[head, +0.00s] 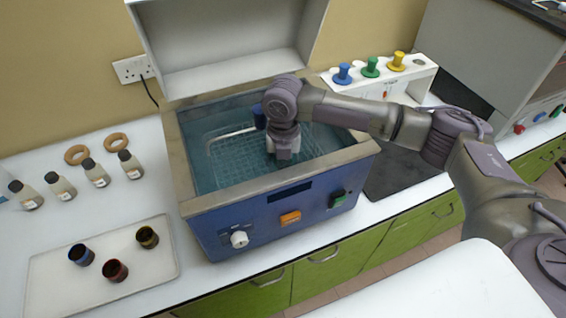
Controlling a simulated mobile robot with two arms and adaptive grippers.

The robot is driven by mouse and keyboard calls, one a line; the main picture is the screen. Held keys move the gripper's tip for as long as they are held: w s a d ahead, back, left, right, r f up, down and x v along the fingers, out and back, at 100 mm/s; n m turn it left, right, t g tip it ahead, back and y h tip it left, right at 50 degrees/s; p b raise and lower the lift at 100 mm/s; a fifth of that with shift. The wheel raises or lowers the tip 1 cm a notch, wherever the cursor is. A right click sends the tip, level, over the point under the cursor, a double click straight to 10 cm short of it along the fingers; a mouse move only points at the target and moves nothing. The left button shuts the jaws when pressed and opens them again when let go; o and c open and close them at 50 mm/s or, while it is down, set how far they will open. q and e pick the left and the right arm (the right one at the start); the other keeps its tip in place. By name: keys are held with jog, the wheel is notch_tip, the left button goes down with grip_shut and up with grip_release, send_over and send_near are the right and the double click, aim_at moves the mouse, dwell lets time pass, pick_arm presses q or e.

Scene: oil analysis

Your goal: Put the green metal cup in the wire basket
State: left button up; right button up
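The wire basket (232,165) sits inside the open bath of the blue machine, with a pale handle bar above its left part. My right arm reaches in from the right. Its gripper (283,156) points down over the basket; its fingertips are too small and hidden to show whether they are open or holding something. I cannot make out a clearly green metal cup. A tray at the left holds a blue-rimmed cup (81,254), a red-rimmed cup (115,270) and an olive-yellow-rimmed cup (147,237). My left gripper is not in view.
The blue bath machine (265,222) has a raised lid (235,70) behind the basket. The white tray (60,292) lies to its left, with several small bottles (95,172) and cork rings (116,142) behind. A white stand (412,78) with colored knobs is at the right.

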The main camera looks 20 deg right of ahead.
jog(key=shift+f, duration=0.1)
jog(key=o, duration=1.3)
jog(key=shift+c, duration=0.2)
notch_tip(320, 180, up, 12)
jog(key=b, duration=0.3)
jog(key=shift+r, duration=0.2)
